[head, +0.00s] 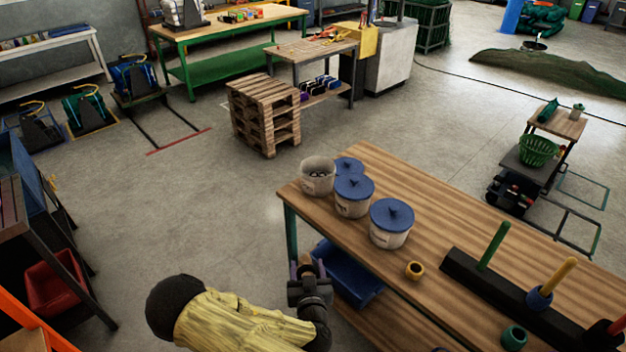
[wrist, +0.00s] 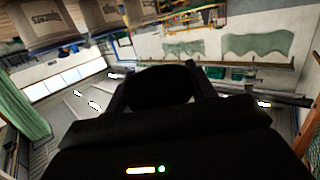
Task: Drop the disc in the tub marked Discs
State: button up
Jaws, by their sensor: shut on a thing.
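My gripper (head: 306,267) is just off the table's near left edge, in front of the tubs. In the wrist view its fingers (wrist: 158,84) are shut on a dark, rounded thing (wrist: 160,90), which looks like the disc; its face is in shadow. On the table's left end, an open whitish tub (head: 317,185) has small dark things inside. Beside it stand three tubs with blue lids: one behind (head: 348,167), one in the middle (head: 353,198) and one to the right (head: 391,228).
The wooden table (head: 440,225) also bears a small yellow-brown ring (head: 414,270), a green ring (head: 513,338) and a dark peg rack (head: 490,285) with coloured pegs. A blue bin (head: 345,275) is below the table's edge. A pallet stack (head: 264,115) stands behind.

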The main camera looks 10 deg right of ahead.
jog(key=d+p, duration=0.6)
jog(key=d, duration=0.3)
jog(key=shift+d+y, duration=0.3)
jog(key=shift+d, duration=0.1)
jog(key=shift+f, duration=0.1)
